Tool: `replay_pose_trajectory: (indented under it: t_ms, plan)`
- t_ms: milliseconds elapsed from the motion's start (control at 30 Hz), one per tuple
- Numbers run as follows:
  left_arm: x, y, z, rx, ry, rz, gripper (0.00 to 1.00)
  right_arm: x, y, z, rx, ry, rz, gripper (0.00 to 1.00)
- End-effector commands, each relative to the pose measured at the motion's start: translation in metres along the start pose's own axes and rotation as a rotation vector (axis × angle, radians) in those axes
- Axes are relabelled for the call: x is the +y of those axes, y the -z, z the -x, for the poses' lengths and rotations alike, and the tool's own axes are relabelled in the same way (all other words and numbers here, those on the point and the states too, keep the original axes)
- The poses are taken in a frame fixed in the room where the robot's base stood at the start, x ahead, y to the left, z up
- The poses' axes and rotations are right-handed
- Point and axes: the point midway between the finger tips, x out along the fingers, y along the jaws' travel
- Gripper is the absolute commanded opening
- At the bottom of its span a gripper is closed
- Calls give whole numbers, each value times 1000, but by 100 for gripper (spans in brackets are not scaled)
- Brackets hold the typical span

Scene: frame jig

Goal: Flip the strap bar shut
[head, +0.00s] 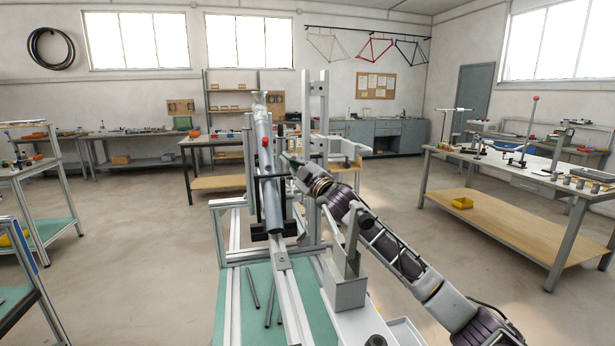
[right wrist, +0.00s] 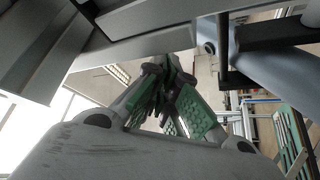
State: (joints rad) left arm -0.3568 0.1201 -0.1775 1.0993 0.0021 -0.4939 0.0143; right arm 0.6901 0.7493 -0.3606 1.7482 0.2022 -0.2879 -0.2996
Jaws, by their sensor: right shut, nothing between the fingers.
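A frame jig (head: 282,262) of pale aluminium profiles stands in front of me. A long grey tube (head: 268,190) lies lengthwise in it. A thin black bar, which looks like the strap bar (head: 272,177), crosses the tube near a red ball knob (head: 265,142); I cannot tell whether it is latched. My right gripper (head: 287,160) is just right of the tube, near the bar, shut and empty. In the right wrist view its green-padded fingers (right wrist: 165,100) are together, below grey profiles; a dark bar (right wrist: 223,55) hangs to their right. My left gripper is not in view.
An upright profile post (head: 315,110) rises behind my right gripper. Dark rods (head: 253,287) lie on the jig's green shelf. A workbench (head: 540,180) with tools stands to the right. The floor at left is mostly clear.

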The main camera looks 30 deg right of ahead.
Motion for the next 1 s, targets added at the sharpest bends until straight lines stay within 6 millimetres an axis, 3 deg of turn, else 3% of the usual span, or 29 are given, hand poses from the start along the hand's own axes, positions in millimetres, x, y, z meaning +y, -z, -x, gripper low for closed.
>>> replay_pose_trajectory:
  t_ms: [1000]
  plan:
    - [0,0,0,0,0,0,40,0,0,69,0,0,1,0]
